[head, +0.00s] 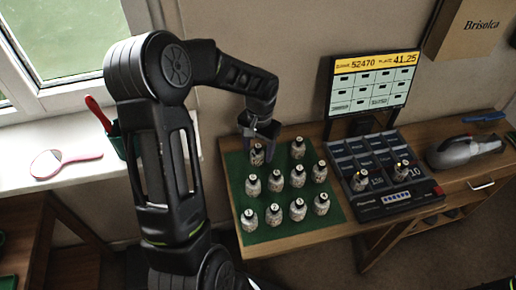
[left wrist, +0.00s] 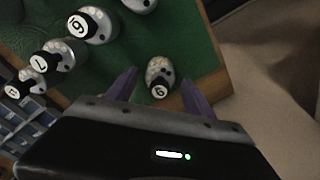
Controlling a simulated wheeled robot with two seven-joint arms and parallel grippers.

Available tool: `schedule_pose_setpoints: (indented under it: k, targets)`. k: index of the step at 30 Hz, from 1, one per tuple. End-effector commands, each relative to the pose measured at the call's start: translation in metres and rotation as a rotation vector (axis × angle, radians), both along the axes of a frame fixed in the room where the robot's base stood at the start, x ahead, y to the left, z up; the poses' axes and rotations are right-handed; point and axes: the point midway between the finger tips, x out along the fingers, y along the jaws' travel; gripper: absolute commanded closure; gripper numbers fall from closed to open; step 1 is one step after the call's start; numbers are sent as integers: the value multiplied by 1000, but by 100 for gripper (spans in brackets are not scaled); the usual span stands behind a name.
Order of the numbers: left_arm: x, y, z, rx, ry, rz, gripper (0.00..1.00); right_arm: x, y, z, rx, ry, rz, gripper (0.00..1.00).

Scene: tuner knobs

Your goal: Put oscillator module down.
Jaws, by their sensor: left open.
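A small pale module with a round black-and-white numbered cap (head: 257,155) stands on the green mat (head: 282,235), at its far left corner. I take it to be the oscillator module. My left gripper (head: 259,140) is open above it. In the left wrist view the module (left wrist: 158,72) sits between the two spread purple-grey fingers (left wrist: 160,78), with a gap on each side. It appears to rest on the mat near its edge. My right gripper is not in view.
Several similar modules (head: 275,181) stand in rows on the mat. A dark compartmented console (head: 400,195) to the right holds two more. Behind it is a screen (head: 372,84). A grey handheld vacuum (head: 462,151) lies at the right of the wooden table.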

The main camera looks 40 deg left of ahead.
Motion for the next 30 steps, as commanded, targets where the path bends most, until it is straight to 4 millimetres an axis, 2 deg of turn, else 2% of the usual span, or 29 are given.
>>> schedule_pose_setpoints:
  k: [5, 18, 23, 30]
  targets:
    - [1, 0, 20, 4, -5, 1, 39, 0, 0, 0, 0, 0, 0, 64]
    - [1, -4, 105, 1, -4, 0, 39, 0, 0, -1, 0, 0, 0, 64]
    - [1, -4, 119, 1, -1, 0, 39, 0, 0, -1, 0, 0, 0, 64]
    - [0, -5, 121, 0, 0, 0, 39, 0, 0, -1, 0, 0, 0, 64]
